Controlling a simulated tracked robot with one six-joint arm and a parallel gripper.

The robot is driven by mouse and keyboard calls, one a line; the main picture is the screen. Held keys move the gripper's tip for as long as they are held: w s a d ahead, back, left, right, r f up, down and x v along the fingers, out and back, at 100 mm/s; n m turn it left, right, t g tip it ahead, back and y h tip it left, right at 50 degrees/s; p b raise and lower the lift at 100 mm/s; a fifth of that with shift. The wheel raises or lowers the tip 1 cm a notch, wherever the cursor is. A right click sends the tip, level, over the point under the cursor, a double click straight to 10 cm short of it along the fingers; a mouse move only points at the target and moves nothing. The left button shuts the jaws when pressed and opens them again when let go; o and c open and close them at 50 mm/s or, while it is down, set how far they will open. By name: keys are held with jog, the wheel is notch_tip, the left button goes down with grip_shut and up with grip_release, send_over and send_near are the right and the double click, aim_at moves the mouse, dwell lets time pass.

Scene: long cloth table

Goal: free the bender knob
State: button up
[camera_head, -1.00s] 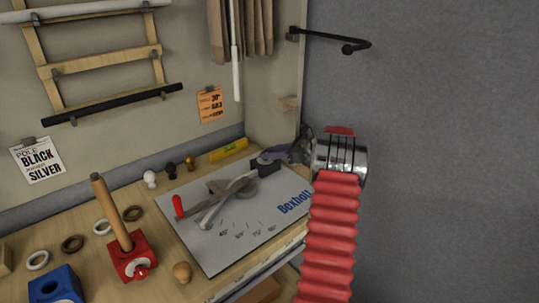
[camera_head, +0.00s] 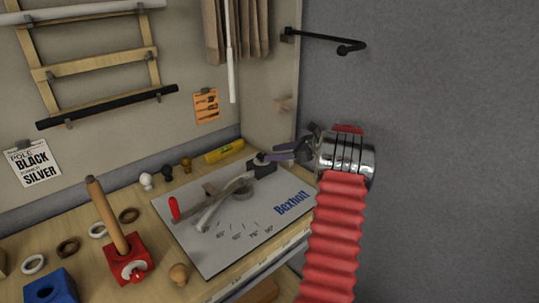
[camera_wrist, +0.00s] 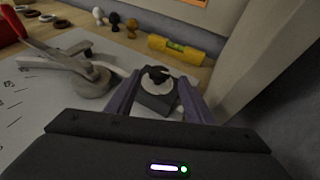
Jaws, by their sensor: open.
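At the plate's far right corner is a black block (camera_head: 262,169).
A yellow level (camera_head: 224,151) lies behind the plate, near the wall. Small knobs (camera_head: 167,173) stand along the back. A red block with a wooden rod (camera_head: 127,262), several rings and a blue block (camera_head: 50,291) are at left. A side wall rises close on the right.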

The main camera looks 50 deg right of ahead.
jog(key=shift+v, duration=1.65)
jog(key=shift+a, duration=0.1)
